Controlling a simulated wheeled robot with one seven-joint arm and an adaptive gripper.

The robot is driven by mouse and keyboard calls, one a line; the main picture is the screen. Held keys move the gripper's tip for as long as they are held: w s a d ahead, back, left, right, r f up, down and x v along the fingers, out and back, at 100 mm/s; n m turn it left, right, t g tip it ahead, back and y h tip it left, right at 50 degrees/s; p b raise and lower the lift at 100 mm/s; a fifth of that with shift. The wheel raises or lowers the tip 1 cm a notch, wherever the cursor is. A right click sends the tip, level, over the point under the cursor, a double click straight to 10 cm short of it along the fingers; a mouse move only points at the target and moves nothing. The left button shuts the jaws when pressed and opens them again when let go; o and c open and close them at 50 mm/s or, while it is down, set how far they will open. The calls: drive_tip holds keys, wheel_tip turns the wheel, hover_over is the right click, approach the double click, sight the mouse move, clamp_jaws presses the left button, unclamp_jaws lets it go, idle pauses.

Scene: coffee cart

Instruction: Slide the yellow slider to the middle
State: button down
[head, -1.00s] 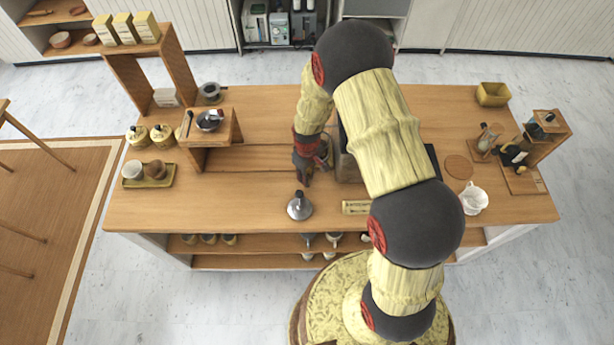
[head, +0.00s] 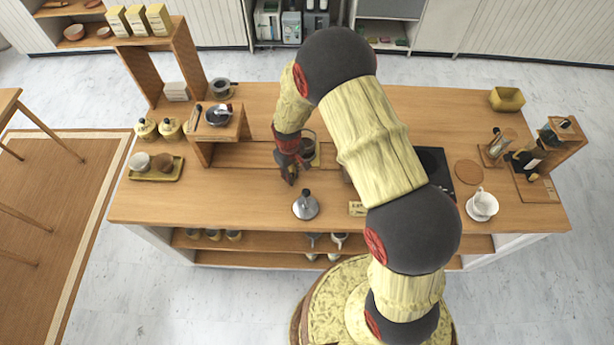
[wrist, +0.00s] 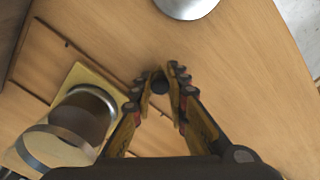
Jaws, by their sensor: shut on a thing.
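The yellow slider (wrist: 76,77) is a flat yellow plate at the left of the wrist view, carrying a clear glass vessel (wrist: 75,125) with a metal rim. In the head view the slider and vessel show in part (head: 313,155), just right of my gripper, partly behind my arm. My gripper (wrist: 160,84) is shut on a small dark round knob (wrist: 159,80) between its fingertips. The join between knob and slider is hidden by the fingers. In the head view my gripper (head: 290,178) is low over the counter.
A silver kettle-like vessel (head: 306,206) stands just in front of my gripper. A wooden stand (head: 221,124) is to the left. A black hob plate (head: 436,172) lies right of my arm. Thin dark slots (wrist: 63,40) run along the wooden counter (head: 170,205).

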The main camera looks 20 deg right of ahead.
drive_tip(key=w+a, duration=0.1)
drive_tip(key=a, duration=0.2)
drive_tip(key=w+a+b, duration=0.1)
drive_tip(key=a, duration=0.2)
drive_tip(key=w+a, duration=0.1)
drive_tip(key=a, duration=0.2)
drive_tip(key=shift+a+b, duration=0.25)
drive_tip(key=shift+b, duration=0.1)
drive_tip(key=c, duration=1.7)
unclamp_jaws()
drive_tip(key=shift+c, duration=0.2)
wheel_tip(320, 180, up, 12)
